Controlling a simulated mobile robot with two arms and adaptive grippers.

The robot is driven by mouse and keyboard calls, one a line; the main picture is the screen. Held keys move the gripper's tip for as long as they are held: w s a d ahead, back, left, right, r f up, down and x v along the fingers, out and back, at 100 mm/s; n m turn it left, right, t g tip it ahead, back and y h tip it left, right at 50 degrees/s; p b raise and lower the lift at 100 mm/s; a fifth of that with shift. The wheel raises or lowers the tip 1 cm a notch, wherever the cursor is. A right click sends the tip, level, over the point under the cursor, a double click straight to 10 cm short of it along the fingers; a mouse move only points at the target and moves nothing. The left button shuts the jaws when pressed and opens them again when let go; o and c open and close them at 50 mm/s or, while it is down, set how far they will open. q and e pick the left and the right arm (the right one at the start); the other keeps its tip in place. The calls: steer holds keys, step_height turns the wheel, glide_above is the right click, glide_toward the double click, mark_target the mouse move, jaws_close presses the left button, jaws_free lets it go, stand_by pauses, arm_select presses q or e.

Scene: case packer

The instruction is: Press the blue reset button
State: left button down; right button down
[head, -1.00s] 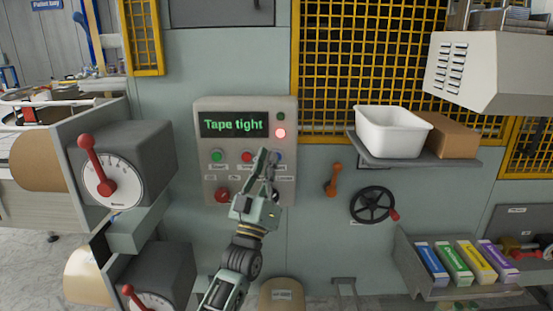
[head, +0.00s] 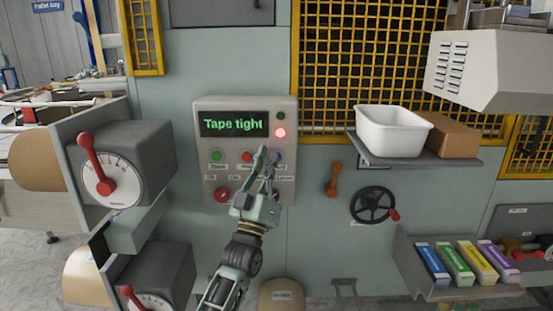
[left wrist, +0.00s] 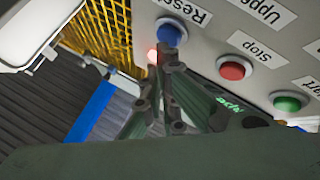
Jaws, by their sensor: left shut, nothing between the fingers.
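The blue reset button (head: 278,157) is at the right end of the button row on the grey control panel (head: 200,170). In the head view my left gripper (head: 266,156) partly covers it. The left wrist view shows the blue button (left wrist: 170,31) under a "Reset" label, right by the tips of my left gripper (left wrist: 166,52). The fingers are shut and empty. I cannot tell whether the tips touch the button. The panel display (head: 233,123) reads "Tape tight", and a red lamp (head: 281,132) glows beside it. My right gripper is not in view.
A red button (head: 246,156) and a green button (head: 216,156) sit left of the blue one. An orange handle (head: 333,180), a black handwheel (head: 372,205) and a shelf with a white bin (head: 392,132) are to the right.

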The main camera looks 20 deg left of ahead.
arm_select(q)
steer(key=shift+w+a+b, duration=0.15)
steer(key=shift+w+b, duration=0.2)
steer(key=shift+w, duration=0.1)
stand_by(0.3)
steer(key=shift+s, duration=0.15)
steer(key=shift+s+d+p, duration=0.25)
steer(key=shift+s+p, duration=0.3)
steer(key=shift+s, duration=0.15)
steer(key=s+p, duration=0.1)
steer(key=s, duration=0.1)
steer(key=s+d+p, duration=0.1)
steer(key=s, duration=0.1)
steer(key=shift+s+d+p, duration=0.2)
steer(key=shift+s+p, duration=0.2)
steer(key=shift+f, duration=0.1)
stand_by(0.5)
